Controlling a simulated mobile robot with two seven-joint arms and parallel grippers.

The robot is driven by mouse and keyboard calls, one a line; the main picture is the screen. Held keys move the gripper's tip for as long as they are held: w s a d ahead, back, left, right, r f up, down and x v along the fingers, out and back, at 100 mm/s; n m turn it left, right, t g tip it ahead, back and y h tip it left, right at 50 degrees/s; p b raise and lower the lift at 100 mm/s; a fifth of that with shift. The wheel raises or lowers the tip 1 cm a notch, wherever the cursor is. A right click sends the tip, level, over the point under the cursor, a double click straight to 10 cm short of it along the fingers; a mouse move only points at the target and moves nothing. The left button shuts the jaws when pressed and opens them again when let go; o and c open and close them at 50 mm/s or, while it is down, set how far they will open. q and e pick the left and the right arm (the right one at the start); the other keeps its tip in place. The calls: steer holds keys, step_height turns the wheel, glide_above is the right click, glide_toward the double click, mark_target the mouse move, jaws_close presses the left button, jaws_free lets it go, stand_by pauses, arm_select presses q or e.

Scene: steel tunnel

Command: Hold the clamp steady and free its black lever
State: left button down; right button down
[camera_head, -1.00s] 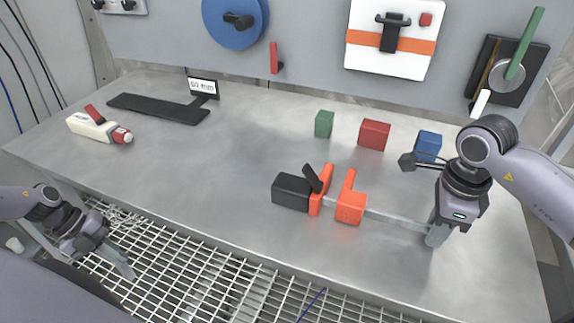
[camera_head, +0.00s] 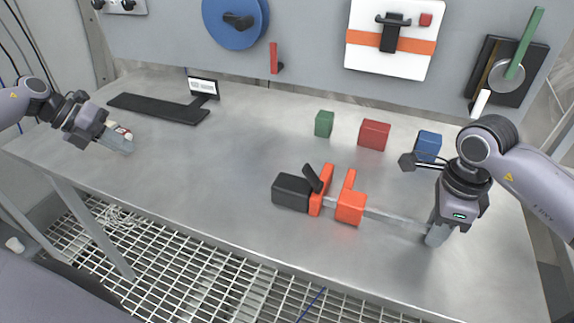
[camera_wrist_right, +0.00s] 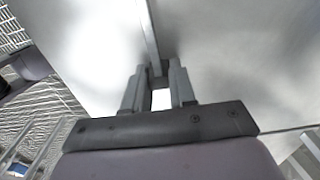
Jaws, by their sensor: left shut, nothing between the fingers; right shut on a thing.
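The clamp lies on the steel table, with a black handle block (camera_head: 291,192), two orange jaws (camera_head: 351,204) and a long grey bar (camera_head: 395,218) running right. Its black lever (camera_head: 312,178) sticks up at a tilt beside the left orange jaw. My right gripper (camera_head: 437,236) is shut on the bar near its right end; the right wrist view shows the bar (camera_wrist_right: 150,35) running up from between the fingers (camera_wrist_right: 160,85). My left gripper (camera_head: 130,147) is shut and empty above the table's left part, far from the clamp, partly hiding the white and red tool (camera_head: 122,131).
Green (camera_head: 324,124), red (camera_head: 374,135) and blue (camera_head: 429,145) blocks stand behind the clamp. A black flat stand with a small display (camera_head: 204,88) is at the back left. The table (camera_head: 220,180) is clear between my left gripper and the clamp.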

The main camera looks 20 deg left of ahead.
mark_target(305, 175)
arm_select(q)
steer(key=w+d+m+h, duration=0.1)
steer(key=d+m, duration=0.2)
steer(key=d, duration=0.1)
steer(key=w+d+m+g+h, duration=0.1)
steer(key=w+d+m, duration=0.1)
steer(key=d+m, duration=0.1)
steer(key=w+d+m+h, duration=0.1)
steer(key=d+m, duration=0.2)
steer(key=d, duration=0.2)
steer(key=shift+w+r+g+h, duration=0.3)
steer(key=shift+r+g, duration=0.1)
steer(key=d+m+g+h, duration=0.1)
steer(key=d+m, duration=0.2)
steer(key=m, duration=0.1)
steer(key=d+m+h, duration=0.2)
steer(key=d+m, duration=0.1)
steer(key=d, duration=0.1)
steer(key=d+m+g+h, duration=0.1)
steer(key=d+m+h, duration=0.1)
steer(key=d+m, duration=0.2)
steer(key=shift+r+m+g, duration=0.3)
steer(key=shift+r, duration=0.1)
steer(key=shift+s+d+m+g+h, duration=0.25)
steer(key=shift+d+m+h, duration=0.25)
steer(key=shift+d+m, duration=0.5)
steer(key=shift+a, duration=0.2)
